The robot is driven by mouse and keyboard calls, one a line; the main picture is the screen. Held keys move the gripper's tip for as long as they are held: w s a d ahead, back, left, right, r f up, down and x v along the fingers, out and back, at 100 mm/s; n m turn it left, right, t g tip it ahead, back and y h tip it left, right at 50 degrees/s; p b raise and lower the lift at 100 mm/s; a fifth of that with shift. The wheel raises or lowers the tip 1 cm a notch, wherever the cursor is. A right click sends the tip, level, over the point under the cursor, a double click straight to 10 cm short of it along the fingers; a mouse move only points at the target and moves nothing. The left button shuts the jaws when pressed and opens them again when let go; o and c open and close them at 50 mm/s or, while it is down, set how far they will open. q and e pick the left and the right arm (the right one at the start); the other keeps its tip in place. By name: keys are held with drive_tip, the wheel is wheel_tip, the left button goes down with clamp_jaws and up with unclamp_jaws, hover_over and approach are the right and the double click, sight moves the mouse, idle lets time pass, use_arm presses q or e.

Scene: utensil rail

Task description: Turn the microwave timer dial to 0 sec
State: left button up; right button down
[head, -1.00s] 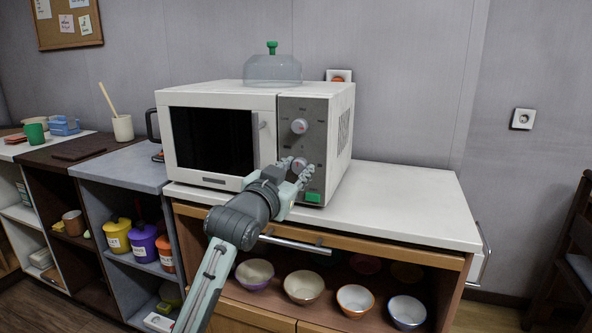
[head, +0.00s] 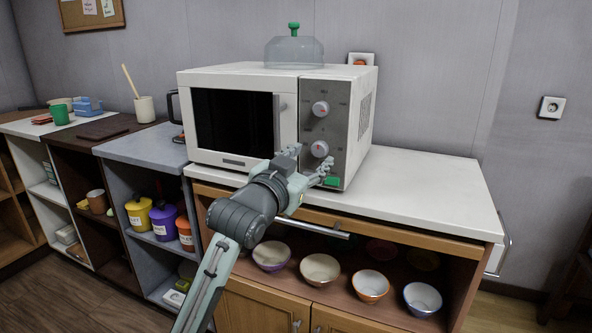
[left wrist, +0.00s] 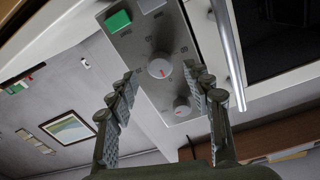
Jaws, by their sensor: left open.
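The white microwave (head: 231,163) stands on the counter, its dark door closed. Its grey control panel (head: 339,125) carries an upper dial (head: 320,108) and a lower dial (head: 319,148), with a green button (head: 332,181) below. I cannot read which dial is the timer. My left gripper (head: 310,162) is open and empty, just in front of and slightly below the lower dial. In the left wrist view the panel appears upside down; the lower dial (left wrist: 160,67) shows beyond the gap between the open fingers (left wrist: 166,82), apart from both. The upper dial (left wrist: 182,107) lies farther down there.
A glass cover (head: 294,50) with a green knob sits on the microwave. The white counter (head: 432,190) is clear to the right. A bar handle (head: 310,227) juts out below the counter, close under my left gripper. Several bowls (head: 320,269) stand on the shelf beneath.

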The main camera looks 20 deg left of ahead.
use_arm(q)
drive_tip(key=s, duration=0.8)
drive_tip(key=shift+a, duration=0.25)
drive_tip(key=s+a+f+n+g+y, duration=0.15)
drive_tip(key=f+g, duration=0.25)
drive_tip(key=f, duration=1.3)
drive_tip(key=a+f+g, duration=0.2)
drive_tip(key=f+g, duration=0.2)
drive_tip(key=f, duration=1.3)
drive_tip(key=s+a+f+g, duration=0.1)
drive_tip(key=s+f+g, duration=0.3)
drive_tip(key=s+f, duration=0.9)
drive_tip(key=s+a+f+g+y, duration=0.1)
drive_tip(key=s+a+f+g, duration=0.1)
drive_tip(key=s+f, duration=1.1)
wheel_tip(320, 180, down, 4)
drive_tip(key=shift+s+a+f+g, duration=0.25)
drive_tip(key=shift+s+g, duration=0.1)
drive_tip(key=shift+g, duration=0.55)
drive_tip(key=shift+c, duration=0.2)
